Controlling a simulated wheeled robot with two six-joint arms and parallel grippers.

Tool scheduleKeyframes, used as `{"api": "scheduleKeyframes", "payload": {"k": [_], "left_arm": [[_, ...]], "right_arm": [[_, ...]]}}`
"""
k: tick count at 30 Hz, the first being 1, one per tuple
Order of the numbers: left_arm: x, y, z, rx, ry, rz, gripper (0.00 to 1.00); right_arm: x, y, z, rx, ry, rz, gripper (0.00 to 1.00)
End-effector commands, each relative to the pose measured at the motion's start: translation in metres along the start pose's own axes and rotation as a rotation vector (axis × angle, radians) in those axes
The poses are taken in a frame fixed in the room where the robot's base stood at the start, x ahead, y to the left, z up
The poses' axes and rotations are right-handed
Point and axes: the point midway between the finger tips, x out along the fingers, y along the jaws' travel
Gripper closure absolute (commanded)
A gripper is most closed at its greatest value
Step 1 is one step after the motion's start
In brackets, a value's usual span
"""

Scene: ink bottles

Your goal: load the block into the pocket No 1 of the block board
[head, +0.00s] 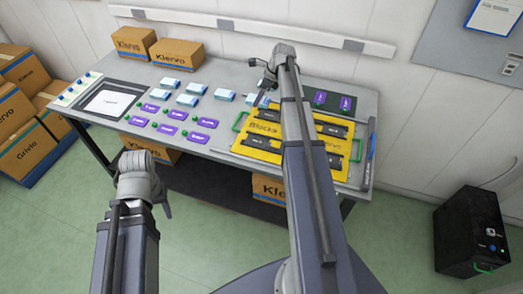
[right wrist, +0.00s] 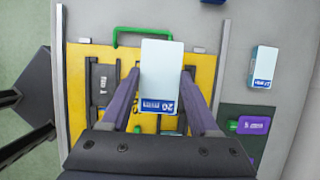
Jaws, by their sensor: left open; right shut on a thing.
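My right gripper (right wrist: 160,95) is shut on a white block (right wrist: 160,62) with a blue label, held above the yellow block board (right wrist: 77,75). The block hides part of the board in the right wrist view. In the head view the board (head: 250,153) lies at the right of the table with dark pockets, partly hidden by my right arm. My right gripper (head: 265,78) shows small beyond the board there. My left gripper (head: 150,185) is open and empty, in front of the table, away from the blocks.
Several white blocks (head: 187,100) stand on the table behind purple labels (head: 175,115). Another block (right wrist: 262,67) stands right of the board in the right wrist view. A green handle (right wrist: 143,32) rises at the board's edge. Cardboard boxes (head: 180,52) stand at the back left.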

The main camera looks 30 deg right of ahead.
Motion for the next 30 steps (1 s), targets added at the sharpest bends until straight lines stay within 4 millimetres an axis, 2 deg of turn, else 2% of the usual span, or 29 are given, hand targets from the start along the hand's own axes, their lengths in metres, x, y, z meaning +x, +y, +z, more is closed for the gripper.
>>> {"api": "scheduleKeyframes", "payload": {"k": [5, 9, 12, 20, 30], "left_arm": [[-0.004, 0.0, 0.0, 0.0, 0.0, 0.0, 0.5], [-0.008, -0.001, 0.0, 0.0, 0.0, 0.0, 0.5], [-0.009, -0.001, 0.0, 0.0, 0.0, 0.0, 0.5], [0.002, 0.0, 0.0, 0.0, 0.0, 0.0, 0.5], [0.052, 0.005, -0.003, 0.0, 0.0, 0.0, 0.5]], "right_arm": [[-0.01, 0.049, -0.012, 0.0, 0.0, 0.001, 0.98], [-0.019, 0.098, -0.025, 0.0, 0.0, 0.0, 0.98], [-0.022, 0.117, -0.031, 0.0, 0.0, 0.0, 0.98], [-0.012, 0.116, -0.034, 0.0, 0.0, 0.0, 0.98], [0.034, 0.116, -0.053, 0.0, 0.0, 0.0, 0.98]]}}
